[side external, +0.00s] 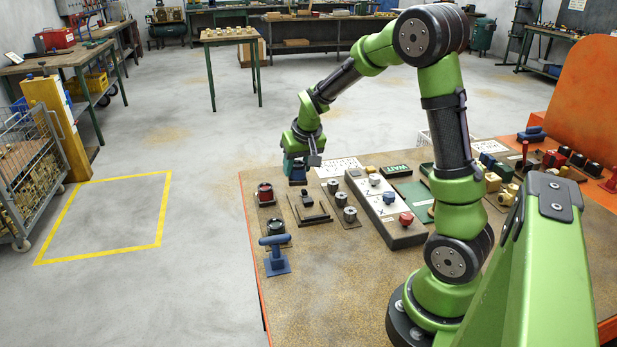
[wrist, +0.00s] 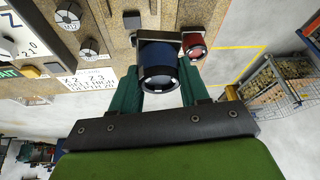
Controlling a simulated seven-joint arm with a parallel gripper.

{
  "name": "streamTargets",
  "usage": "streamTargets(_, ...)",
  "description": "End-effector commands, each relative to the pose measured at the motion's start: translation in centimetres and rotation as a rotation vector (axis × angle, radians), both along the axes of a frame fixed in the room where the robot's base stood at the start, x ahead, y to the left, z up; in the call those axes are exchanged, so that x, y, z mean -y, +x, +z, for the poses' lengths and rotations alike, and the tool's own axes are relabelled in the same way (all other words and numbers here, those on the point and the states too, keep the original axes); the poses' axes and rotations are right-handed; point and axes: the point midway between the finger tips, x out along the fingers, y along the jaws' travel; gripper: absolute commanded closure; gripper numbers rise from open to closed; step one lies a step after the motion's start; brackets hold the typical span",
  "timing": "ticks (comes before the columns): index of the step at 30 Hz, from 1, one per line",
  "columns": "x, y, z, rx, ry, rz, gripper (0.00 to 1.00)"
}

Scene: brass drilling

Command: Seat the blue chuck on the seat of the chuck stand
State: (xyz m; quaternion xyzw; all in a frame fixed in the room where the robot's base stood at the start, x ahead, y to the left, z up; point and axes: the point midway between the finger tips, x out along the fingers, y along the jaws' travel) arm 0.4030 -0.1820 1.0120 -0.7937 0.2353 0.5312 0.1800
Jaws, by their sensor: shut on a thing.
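The blue chuck (wrist: 160,68) is a dark blue cylinder with a pale ring and a dark, round near end. In the wrist view it sits between the two teal fingers of my gripper (wrist: 160,92), which is shut on it. In the side view my gripper (side external: 296,160) points down at the table's far left edge, with the dark blue chuck (side external: 297,181) just below the fingers. A grey plate (wrist: 143,35) shows at the chuck's far end; I cannot tell whether they touch. A dark plate with a raised block (side external: 309,208), possibly the chuck stand, lies nearer the camera.
A red chuck (side external: 265,191) stands left of my gripper and also shows in the wrist view (wrist: 194,45). A blue T-shaped handle (side external: 275,252) stands toward the front. Grey round parts (side external: 350,214) and a long grey block (side external: 390,215) lie to the right. The front tabletop is clear.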

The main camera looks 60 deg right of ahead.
Motion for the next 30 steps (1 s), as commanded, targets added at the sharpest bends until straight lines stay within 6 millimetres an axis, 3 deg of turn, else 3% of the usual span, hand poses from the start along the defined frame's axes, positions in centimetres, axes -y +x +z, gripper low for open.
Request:
streamTargets(3,1.4,-2.0,-0.2,0.005,0.000,-0.003,1.00)
streamTargets(9,1.4,-3.9,-0.9,0.001,-0.018,0.056,1.00)
streamTargets(12,0.4,-3.9,-1.4,-0.006,-0.030,0.114,1.00)
streamTargets(30,0.5,-3.8,-5.4,-0.005,-0.039,0.129,1.00)
